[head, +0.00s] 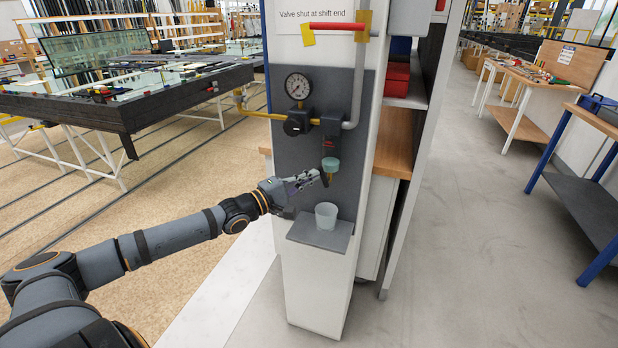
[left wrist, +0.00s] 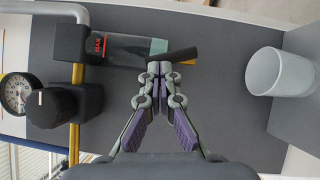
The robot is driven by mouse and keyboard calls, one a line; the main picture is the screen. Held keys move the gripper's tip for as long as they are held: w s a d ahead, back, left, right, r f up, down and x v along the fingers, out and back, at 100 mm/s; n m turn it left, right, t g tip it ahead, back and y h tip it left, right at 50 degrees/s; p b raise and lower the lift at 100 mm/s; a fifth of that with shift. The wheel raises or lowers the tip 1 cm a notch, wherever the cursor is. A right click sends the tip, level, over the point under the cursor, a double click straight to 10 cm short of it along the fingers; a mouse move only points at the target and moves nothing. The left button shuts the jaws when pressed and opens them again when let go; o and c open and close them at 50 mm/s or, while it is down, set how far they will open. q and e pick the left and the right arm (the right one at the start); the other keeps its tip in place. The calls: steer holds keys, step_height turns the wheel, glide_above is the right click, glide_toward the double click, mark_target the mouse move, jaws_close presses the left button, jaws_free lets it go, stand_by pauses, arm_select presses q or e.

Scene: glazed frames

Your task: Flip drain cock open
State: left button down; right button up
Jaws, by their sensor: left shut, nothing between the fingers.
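The drain cock is at the bottom of the filter bowl on the grey panel. In the left wrist view its dark lever (left wrist: 175,56) lies slanted across the fingertips' far side, with a small brass part (left wrist: 188,62) beside it. The filter bowl (head: 330,164) is clear with a greenish lower part; it also shows in the left wrist view (left wrist: 128,48). My left gripper (head: 317,176) is shut and empty, its fingertips (left wrist: 160,68) right at the lever. Whether they touch it I cannot tell. My right gripper is not in view.
A translucent cup (head: 326,215) stands on a small grey shelf (head: 305,233) below the bowl. A gauge (head: 298,86), a black regulator knob (head: 297,123) and a yellow pipe (head: 262,113) are to the left. A red-handled valve (head: 337,26) is above.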

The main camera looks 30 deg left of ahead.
arm_select(q)
steer(key=shift+d+r+m+p, duration=0.15)
steer(key=shift+r+m+p, duration=0.05)
steer(key=shift+m+p, duration=0.15)
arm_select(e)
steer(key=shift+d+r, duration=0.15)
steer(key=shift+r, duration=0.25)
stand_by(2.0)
